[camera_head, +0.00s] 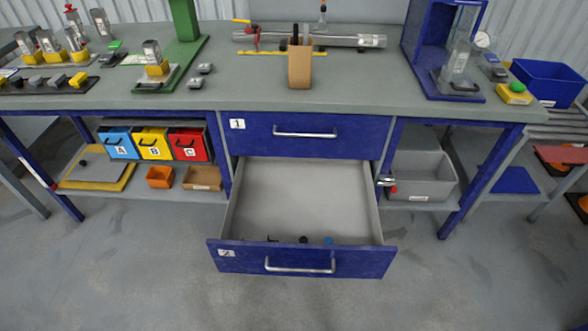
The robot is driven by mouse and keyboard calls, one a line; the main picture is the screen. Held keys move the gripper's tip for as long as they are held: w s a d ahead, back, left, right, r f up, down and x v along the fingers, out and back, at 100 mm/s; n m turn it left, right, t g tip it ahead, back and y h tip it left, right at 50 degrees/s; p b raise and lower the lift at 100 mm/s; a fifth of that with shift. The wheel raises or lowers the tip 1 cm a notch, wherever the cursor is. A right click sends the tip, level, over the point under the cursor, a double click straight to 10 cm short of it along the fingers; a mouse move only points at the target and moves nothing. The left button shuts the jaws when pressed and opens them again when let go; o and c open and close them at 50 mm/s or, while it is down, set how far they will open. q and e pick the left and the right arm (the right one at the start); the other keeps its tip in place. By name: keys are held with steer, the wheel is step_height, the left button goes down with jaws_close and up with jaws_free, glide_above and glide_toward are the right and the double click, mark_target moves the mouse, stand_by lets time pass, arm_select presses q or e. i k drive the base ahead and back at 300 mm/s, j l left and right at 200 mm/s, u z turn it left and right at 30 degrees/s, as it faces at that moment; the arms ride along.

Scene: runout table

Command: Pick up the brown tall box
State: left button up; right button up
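The brown tall box (300,68) stands upright on the grey tabletop (345,92), near its front edge and just right of the middle. Dark thin items stick up out of its top. It stands in front of a long clear tube (350,40). Neither of my grippers is in view, and nothing is touching the box.
The lower drawer (290,200) is pulled far out below the box, with a few small items at its front. The upper drawer (290,135) is shut. A green post (184,20) stands left and a blue frame (420,35) right. The tabletop beside the box is clear.

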mark_target(300, 57)
steer(key=i+l+u, duration=0.35)
steer(key=i+l, duration=0.15)
steer(key=l, duration=0.15)
steer(key=i+l+u, duration=0.15)
steer(key=l, duration=0.2)
